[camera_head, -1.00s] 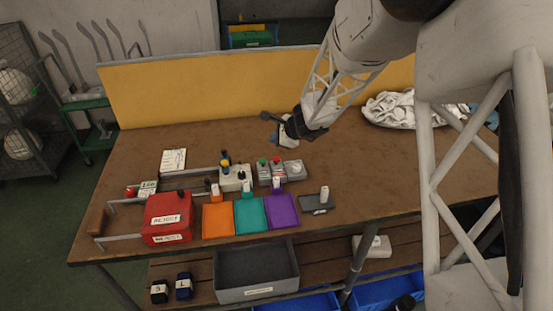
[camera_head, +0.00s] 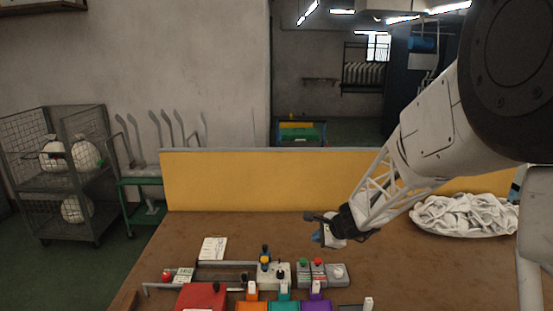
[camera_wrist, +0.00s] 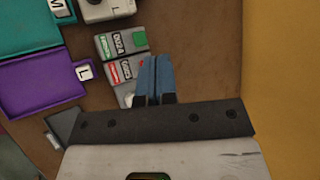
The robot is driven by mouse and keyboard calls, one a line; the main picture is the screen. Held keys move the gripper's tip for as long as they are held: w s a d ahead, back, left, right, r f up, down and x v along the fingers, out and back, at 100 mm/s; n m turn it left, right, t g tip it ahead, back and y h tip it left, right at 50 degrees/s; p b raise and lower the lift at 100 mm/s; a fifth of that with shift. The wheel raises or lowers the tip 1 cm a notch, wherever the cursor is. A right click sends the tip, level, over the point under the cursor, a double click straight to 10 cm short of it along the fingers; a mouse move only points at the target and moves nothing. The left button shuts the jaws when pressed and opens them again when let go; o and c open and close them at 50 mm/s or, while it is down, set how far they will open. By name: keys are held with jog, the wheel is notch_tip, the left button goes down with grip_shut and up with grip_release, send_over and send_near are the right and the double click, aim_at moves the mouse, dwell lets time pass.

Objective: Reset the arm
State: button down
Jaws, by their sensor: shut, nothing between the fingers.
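My gripper (camera_head: 316,235) hangs above the back part of the brown workbench (camera_head: 400,265), behind the button boxes. In the wrist view its two blue fingers (camera_wrist: 155,78) are pressed together with nothing between them. Below it in that view are a grey box with a green button (camera_wrist: 122,42) and a grey box with a red button (camera_wrist: 116,68). A third grey box with a white knob (camera_head: 338,273) stands to their right in the head view. My arm reaches in from the upper right.
A pile of white socks (camera_head: 465,214) lies at the bench's right. A yellow panel (camera_head: 260,182) edges the back. Red (camera_head: 202,297), orange, teal and purple (camera_wrist: 42,86) trays line the front. Bench right of the boxes is clear.

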jog(key=s+a+r+n+g+h, duration=0.1)
jog(key=s+r+n, duration=0.4)
jog(key=s, duration=0.4)
jog(key=s+r+n+g, duration=0.1)
jog(key=s+r+n, duration=0.4)
jog(key=s, duration=0.4)
jog(key=s+d+r+n+h, duration=0.2)
jog(key=s+n, duration=0.1)
jog(key=s, duration=0.8)
jog(key=s+d+r+n+g+h, duration=0.1)
jog(key=s+d+r+n+h, duration=0.2)
jog(key=s, duration=0.8)
jog(key=shift+s+d+g, duration=0.2)
jog(key=shift+d+g, duration=0.1)
